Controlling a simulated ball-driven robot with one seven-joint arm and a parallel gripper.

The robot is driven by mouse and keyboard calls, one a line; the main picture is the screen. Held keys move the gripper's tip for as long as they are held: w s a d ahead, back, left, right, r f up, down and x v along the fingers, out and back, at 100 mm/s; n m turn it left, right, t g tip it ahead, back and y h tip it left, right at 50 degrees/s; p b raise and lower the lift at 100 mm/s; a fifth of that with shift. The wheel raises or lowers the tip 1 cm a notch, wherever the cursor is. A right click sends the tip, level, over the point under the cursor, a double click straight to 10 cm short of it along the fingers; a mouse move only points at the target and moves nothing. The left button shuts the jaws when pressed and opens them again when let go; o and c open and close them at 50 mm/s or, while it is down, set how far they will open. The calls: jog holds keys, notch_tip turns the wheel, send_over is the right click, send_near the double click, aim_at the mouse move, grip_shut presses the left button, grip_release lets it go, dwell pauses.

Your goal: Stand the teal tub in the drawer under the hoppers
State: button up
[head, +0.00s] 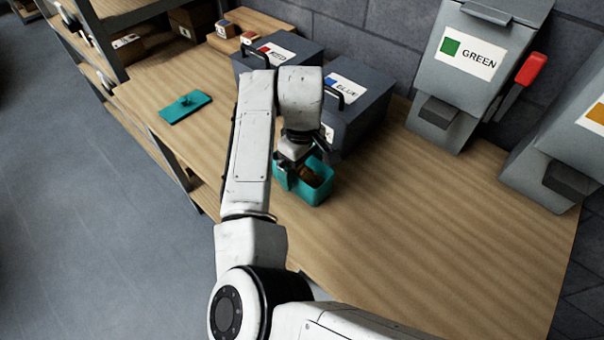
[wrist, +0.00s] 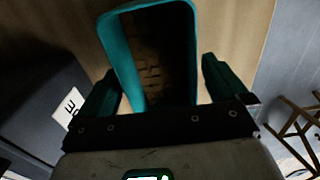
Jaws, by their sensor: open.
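The teal tub (head: 318,190) stands open-topped on the wooden workbench, in front of the blue-labelled box. Something brown (head: 309,176) shows inside it. My gripper (head: 297,177) is at the tub, pointing down, and partly covers it. In the wrist view the tub (wrist: 118,52) lies between the two spread fingers of my gripper (wrist: 162,88); I cannot tell whether either finger touches it. The green-labelled hopper (head: 480,85) stands at the back of the bench, and a second hopper (head: 570,145) with an orange label is at the right edge. I cannot make out a drawer.
A teal lid (head: 187,107) lies flat on the bench at left. Grey boxes labelled red (head: 300,52) and blue (head: 368,105) stand behind my arm. A red handle (head: 531,68) is on the green hopper's side. The bench (head: 420,225) is clear right of the tub.

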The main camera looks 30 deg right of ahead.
jog(key=c, duration=1.3)
jog(key=shift+c, duration=0.9)
jog(key=shift+r, duration=0.15)
